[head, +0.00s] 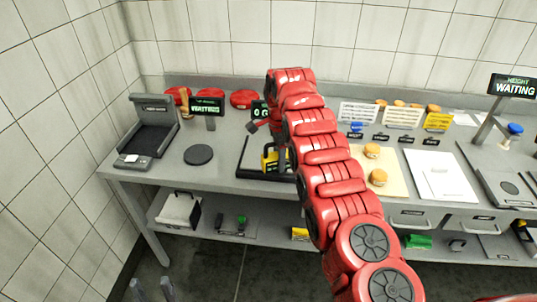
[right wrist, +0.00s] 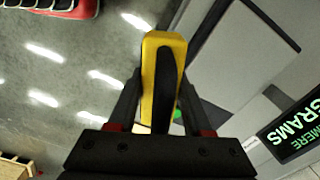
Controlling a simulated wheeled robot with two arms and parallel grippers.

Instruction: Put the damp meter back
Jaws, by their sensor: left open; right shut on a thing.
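The damp meter (head: 269,160), a yellow and black hand tool, is in my right gripper (head: 277,146), in front of the dark-edged platform (head: 243,165) at the middle of the bench. In the right wrist view the yellow body (right wrist: 161,50) with its dark middle sits between the two black fingers of the right gripper (right wrist: 158,100). My red right arm hides part of the bench and the gripper. My left gripper (head: 152,289) is open and empty at the bottom left, low in front of the bench; only its fingertips show.
A black tray device (head: 150,135) and a dark round disc (head: 198,154) are on the left of the bench. Yellow cheese wheels (head: 378,177) sit on a pale board right of my arm. The lower shelf holds a white and black box (head: 180,209) and a small green-topped item (head: 241,221).

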